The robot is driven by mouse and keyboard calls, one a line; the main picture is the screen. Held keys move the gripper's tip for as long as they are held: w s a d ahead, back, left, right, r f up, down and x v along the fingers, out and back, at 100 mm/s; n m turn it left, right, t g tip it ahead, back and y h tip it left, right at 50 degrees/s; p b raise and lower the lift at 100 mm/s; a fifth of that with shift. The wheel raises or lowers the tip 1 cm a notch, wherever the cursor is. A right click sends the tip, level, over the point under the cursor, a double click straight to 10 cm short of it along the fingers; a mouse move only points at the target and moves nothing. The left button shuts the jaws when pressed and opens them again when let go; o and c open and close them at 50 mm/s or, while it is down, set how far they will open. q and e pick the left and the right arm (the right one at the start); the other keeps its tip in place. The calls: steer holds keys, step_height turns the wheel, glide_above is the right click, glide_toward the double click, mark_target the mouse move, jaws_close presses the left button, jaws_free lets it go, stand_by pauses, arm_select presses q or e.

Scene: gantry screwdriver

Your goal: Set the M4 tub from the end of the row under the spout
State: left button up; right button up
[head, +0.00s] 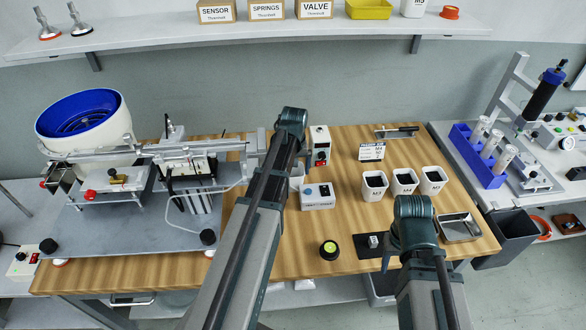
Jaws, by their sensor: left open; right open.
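Three white tubs with dark contents stand in a row on the wooden table: a left tub (375,187), a middle tub (403,182) and a right tub (432,181). Their labels are too small to read surely, so I cannot tell which is M4. The feeder track (215,147) runs right from the bowl; its spout end is partly hidden by my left arm. Another pale container (297,172) shows partly behind that arm. My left gripper (291,120) is open near the track's end. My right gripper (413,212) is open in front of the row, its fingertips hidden.
A small sign (371,151) and a screwdriver on a stand (396,132) are behind the row. A white box (317,197), a control box (320,146), a green-topped round item (329,250) and a metal tray (460,228) are nearby. The wood between box and row is clear.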

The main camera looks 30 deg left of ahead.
step_height(320, 180, up, 8)
steer(key=p, duration=0.6)
steer(key=shift+p, duration=0.3)
steer(key=shift+f, duration=0.15)
